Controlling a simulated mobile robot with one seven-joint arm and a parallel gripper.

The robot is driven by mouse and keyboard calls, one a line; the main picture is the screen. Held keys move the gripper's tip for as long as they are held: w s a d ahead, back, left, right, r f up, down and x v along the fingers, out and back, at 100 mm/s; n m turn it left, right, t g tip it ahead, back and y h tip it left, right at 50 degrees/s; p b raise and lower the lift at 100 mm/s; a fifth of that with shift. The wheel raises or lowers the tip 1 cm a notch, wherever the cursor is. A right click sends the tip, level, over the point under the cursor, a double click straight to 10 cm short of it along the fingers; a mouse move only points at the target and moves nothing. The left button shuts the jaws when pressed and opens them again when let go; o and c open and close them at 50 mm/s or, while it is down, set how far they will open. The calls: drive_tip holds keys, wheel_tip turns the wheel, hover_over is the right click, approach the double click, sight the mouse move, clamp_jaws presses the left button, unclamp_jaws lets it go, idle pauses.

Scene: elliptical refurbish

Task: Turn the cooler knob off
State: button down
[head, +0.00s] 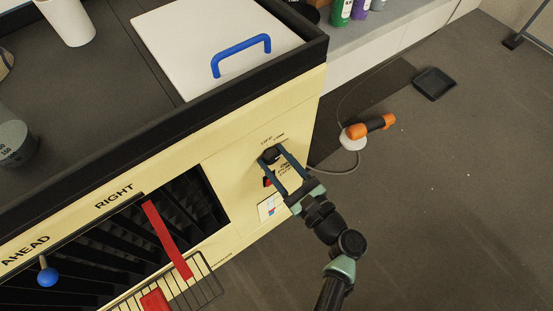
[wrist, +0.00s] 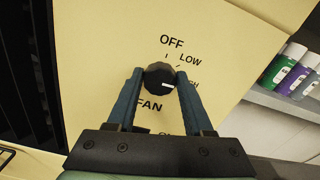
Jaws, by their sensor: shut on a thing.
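The cooler knob is a round black dial with a white pointer mark, on the cream front panel (head: 235,165). In the wrist view the knob (wrist: 159,77) sits among the printed words OFF, LOW, a partly covered word ending in GH, and FAN. Its white mark points right, toward the partly covered word, not toward OFF. My gripper (wrist: 158,85) has its two blue fingers on either side of the knob, shut on it. In the head view the knob (head: 270,154) shows between the fingertips. A red part (head: 267,182) below it is partly hidden by a finger.
A black-slatted vent (head: 190,215) with a red strip and wire rack is left of the panel. A white lid with a blue handle (head: 241,52) tops the unit. An orange-handled tool (head: 372,126) and black tray (head: 434,83) lie on the open floor at right.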

drive_tip(key=n+b, duration=0.2)
drive_tip(key=n, duration=0.1)
drive_tip(key=n+b, duration=0.1)
drive_tip(key=shift+f+n, duration=0.25)
drive_tip(key=shift+n, duration=0.05)
drive_tip(key=n+b, duration=0.4)
drive_tip(key=n, duration=0.1)
drive_tip(key=shift+a+f, duration=0.1)
drive_tip(key=n+b, duration=0.4)
drive_tip(key=shift+s+n, duration=0.1)
drive_tip(key=shift+n, duration=0.3)
drive_tip(key=shift+n+b, duration=1.4)
drive_tip(key=shift+n, duration=0.1)
drive_tip(key=shift+c, duration=1.5)
unclamp_jaws()
